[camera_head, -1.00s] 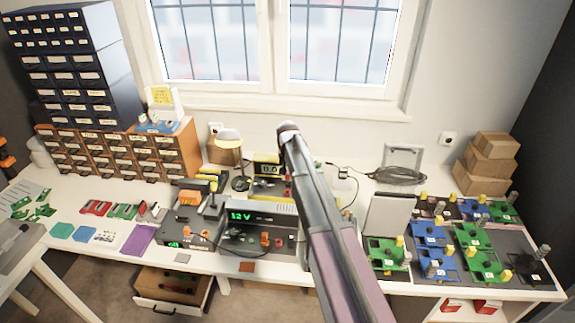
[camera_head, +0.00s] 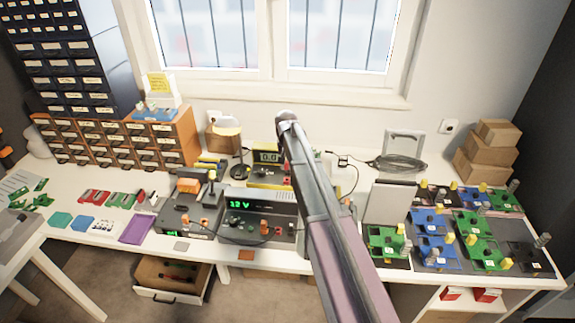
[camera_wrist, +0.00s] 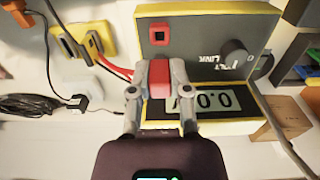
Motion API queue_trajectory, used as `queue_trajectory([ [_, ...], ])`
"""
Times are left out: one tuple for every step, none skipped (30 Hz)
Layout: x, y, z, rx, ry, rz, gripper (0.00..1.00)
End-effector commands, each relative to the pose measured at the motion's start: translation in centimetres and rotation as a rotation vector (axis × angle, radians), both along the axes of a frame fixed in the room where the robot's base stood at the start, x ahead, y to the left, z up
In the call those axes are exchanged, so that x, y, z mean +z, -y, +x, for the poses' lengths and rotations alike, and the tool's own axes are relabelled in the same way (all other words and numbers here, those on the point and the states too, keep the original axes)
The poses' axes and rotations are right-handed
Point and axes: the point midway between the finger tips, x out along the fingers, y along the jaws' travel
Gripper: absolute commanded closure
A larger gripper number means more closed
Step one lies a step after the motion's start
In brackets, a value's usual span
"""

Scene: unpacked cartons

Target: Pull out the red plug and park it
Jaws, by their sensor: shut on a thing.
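The red plug (camera_wrist: 160,85) is between the two fingers of my gripper (camera_wrist: 160,72) in the wrist view, in front of the face of a grey and yellow meter (camera_wrist: 205,50). The fingers are shut on its sides. A red socket (camera_wrist: 158,34) with a dark, empty-looking hole sits further up on the meter's face. Red leads (camera_wrist: 113,68) run left from behind the gripper. Whether the plug's tip is still seated is hidden. The meter display (camera_wrist: 205,101) reads about 0.0. In the head view the meter (camera_head: 268,157) is beside my arm, which hides most of the gripper.
A black cable coil (camera_wrist: 28,107) and white adapter (camera_wrist: 80,103) are further left. The 12 V supply (camera_head: 260,205) stands at the bench front.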

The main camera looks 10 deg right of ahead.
Motion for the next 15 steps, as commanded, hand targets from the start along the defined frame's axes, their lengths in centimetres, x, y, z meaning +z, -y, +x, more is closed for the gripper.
queue_trajectory([
  [-0.7, 0.0, 0.0, 0.000, 0.000, 0.000, 1.00],
  [-0.9, 0.0, 0.0, 0.000, 0.000, 0.000, 1.00],
  [-1.2, 0.0, 0.0, 0.000, 0.000, 0.000, 1.00],
  [-1.4, 0.0, 0.0, 0.000, 0.000, 0.000, 1.00],
  [-1.7, 0.0, 0.0, -0.001, 0.000, 0.000, 1.00],
  [-1.9, 0.1, 0.0, -0.001, 0.000, 0.000, 1.00],
  [-2.1, 0.1, 0.0, -0.001, 0.000, 0.000, 1.00],
  [-2.3, 0.1, 0.0, -0.001, 0.000, 0.000, 1.00],
  [-2.6, 0.1, 0.0, -0.001, 0.000, 0.000, 1.00],
  [-2.8, 0.1, 0.0, -0.001, 0.000, 0.000, 1.00],
  [-2.9, 0.1, 0.0, -0.001, 0.000, 0.000, 1.00],
  [-3.1, 0.1, 0.0, -0.001, 0.000, 0.000, 1.00],
  [-3.3, 0.1, 0.0, -0.001, 0.000, 0.000, 1.00],
  [-3.4, 0.1, 0.0, -0.001, 0.000, 0.000, 1.00],
  [-3.5, 0.1, 0.0, -0.001, 0.000, 0.000, 1.00],
])
